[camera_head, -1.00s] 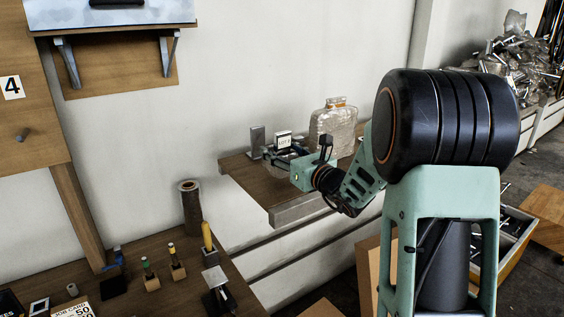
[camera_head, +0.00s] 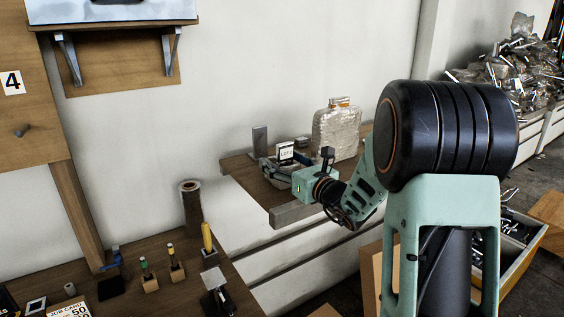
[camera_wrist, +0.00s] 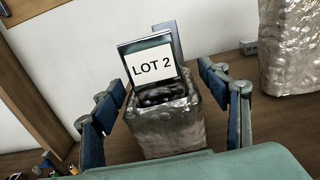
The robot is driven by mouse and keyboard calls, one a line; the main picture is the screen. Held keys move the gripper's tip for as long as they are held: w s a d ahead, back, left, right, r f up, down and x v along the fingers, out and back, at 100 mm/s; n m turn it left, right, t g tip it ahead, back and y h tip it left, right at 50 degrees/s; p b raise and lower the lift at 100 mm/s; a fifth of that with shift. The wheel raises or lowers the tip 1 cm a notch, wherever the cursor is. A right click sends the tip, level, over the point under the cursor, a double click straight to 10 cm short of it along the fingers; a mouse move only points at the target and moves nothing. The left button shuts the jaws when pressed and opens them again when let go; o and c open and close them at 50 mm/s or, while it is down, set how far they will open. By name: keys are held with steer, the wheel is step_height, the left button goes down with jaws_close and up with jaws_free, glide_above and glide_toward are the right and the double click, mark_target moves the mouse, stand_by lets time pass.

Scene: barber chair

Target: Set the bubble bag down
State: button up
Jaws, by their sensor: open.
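A small silvery bubble bag (camera_wrist: 168,130) with a "LOT 2" card (camera_wrist: 153,68) at its top is upright over the wooden shelf (camera_wrist: 255,130). My gripper (camera_wrist: 162,92) is open, with one finger on each side of the bag. Gaps show between the fingers and the bag in the wrist view. In the head view, my gripper (camera_head: 280,168) is low over the shelf (camera_head: 241,168), and the card (camera_head: 286,152) shows above it. The gripper mostly hides the bag there, and its underside is out of sight.
A larger bubble-wrapped package (camera_head: 336,133) stands to the right on the shelf. A grey upright plate (camera_head: 259,139) stands behind my gripper near the wall. A lower bench (camera_head: 150,300) holds a dark cylinder (camera_head: 192,208) and several small tools.

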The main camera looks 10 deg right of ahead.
steer(key=shift+r, duration=0.1)
steer(key=b+v, duration=0.1)
steer(key=v, duration=1.1)
